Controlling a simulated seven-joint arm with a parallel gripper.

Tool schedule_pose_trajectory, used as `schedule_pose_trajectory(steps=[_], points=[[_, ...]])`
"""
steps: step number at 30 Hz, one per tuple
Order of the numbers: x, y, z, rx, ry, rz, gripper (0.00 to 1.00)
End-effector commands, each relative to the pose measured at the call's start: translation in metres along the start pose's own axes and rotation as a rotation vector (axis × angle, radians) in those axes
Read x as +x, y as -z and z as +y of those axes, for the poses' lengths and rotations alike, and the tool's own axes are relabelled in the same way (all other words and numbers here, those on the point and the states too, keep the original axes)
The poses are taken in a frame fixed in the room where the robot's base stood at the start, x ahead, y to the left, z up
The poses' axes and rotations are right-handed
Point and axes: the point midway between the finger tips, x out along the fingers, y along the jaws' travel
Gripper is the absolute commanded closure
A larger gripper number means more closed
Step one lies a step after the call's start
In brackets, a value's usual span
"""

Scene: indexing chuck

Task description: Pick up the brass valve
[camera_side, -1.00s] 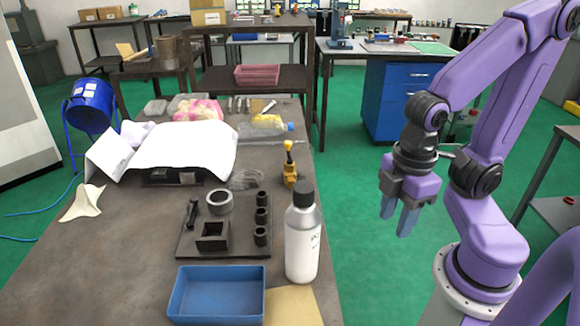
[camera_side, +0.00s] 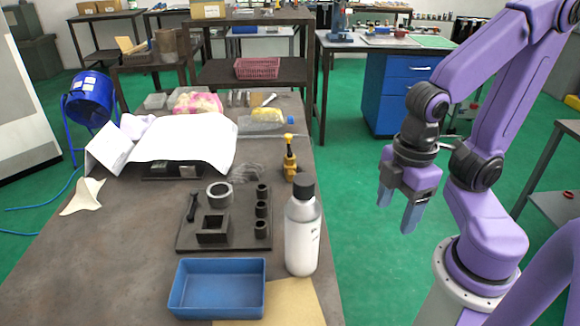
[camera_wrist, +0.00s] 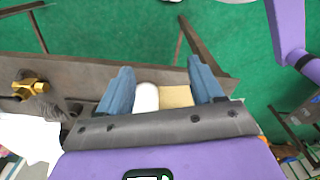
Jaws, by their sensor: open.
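The brass valve (camera_side: 290,163) stands at the right edge of the bench, behind the white bottle in the side view. A brass-coloured piece, likely the valve (camera_wrist: 30,88), shows at the left of the wrist view. My gripper (camera_side: 398,208) hangs over the green floor, right of the bench, fingers pointing down. It is well apart from the valve. Its two blue fingers stand apart with nothing between them. In the wrist view my gripper (camera_wrist: 160,72) is open, with the bottle and a tan board visible beyond the fingers.
The white bottle (camera_side: 303,235) with a black cap stands near the bench's right edge, in front of the valve. A dark fixture plate (camera_side: 225,240) with a ring and sockets lies left of it. A blue tray (camera_side: 217,290) is in front. White paper (camera_side: 180,140) lies further back.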

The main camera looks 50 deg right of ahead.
Motion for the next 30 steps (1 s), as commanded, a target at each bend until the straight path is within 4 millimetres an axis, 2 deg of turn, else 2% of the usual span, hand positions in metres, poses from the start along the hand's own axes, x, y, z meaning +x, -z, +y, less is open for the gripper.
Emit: schedule_pose_trajectory(steps=[9, 20, 30], points=[[-0.054, 0.003, 0.000, -0.001, 0.000, 0.010, 0.34], [-0.111, 0.004, 0.000, 0.000, 0.002, 0.007, 0.34], [-0.102, 0.065, -0.012, 0.028, 0.145, 0.196, 0.34]])
